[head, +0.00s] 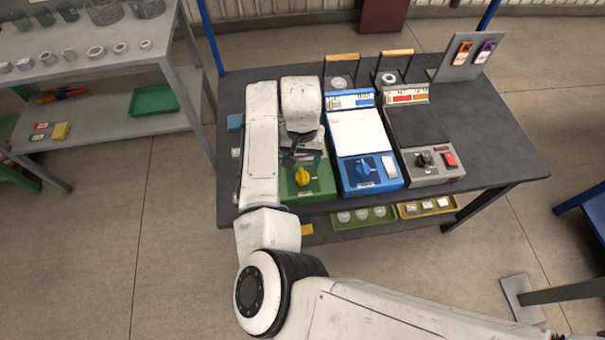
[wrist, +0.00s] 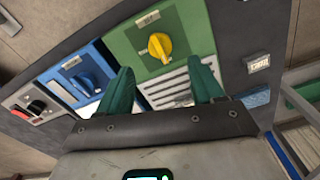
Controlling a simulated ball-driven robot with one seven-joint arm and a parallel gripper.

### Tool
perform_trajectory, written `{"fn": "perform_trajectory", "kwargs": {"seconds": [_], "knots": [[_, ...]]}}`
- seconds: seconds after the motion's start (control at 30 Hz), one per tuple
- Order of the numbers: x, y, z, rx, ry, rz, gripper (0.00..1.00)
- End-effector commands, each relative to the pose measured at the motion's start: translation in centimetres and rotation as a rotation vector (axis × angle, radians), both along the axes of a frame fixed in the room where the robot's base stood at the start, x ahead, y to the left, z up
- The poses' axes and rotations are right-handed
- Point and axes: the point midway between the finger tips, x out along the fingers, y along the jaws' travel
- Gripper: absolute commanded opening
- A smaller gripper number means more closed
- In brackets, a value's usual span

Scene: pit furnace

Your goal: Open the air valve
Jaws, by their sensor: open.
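A yellow knob (head: 302,176) sits on the front of a green box (head: 318,187) on the dark table. In the wrist view the yellow knob (wrist: 159,47) lies ahead of and between the fingertips, with a small label above it that I cannot read for sure. A blue knob (head: 361,169) is on the blue box (head: 379,187) to the right; it also shows at left in the wrist view (wrist: 84,84). Which knob is the air valve I cannot read. My gripper (wrist: 163,78) is open and empty, apart from the yellow knob. My arm hides much of the green box in the head view.
A grey box (head: 436,178) with a black knob and red switch stands right of the blue box. A stand with orange and purple tags (head: 466,59) is at the back right. A grey shelf (head: 90,75) stands left. The table's right side (head: 490,140) is clear.

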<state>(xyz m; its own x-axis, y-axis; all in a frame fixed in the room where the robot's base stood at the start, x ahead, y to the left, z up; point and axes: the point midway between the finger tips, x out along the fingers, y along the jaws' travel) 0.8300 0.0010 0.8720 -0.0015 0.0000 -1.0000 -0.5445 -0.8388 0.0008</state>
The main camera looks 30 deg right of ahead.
Motion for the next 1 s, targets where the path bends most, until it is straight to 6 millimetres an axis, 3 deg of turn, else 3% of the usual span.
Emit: {"fn": "perform_trajectory", "kwargs": {"seconds": [0.3,0.5,0.9,1.0], "knots": [[-0.1,-0.1,-5.8,0.002,0.003,0.0,0.67],[-0.1,-0.1,-8.1,0.001,0.002,-0.001,0.67],[0.0,-0.1,-8.8,0.0,0.0,-0.001,0.67],[0.0,-0.1,-8.8,0.0,0.0,-0.001,0.58]]}}
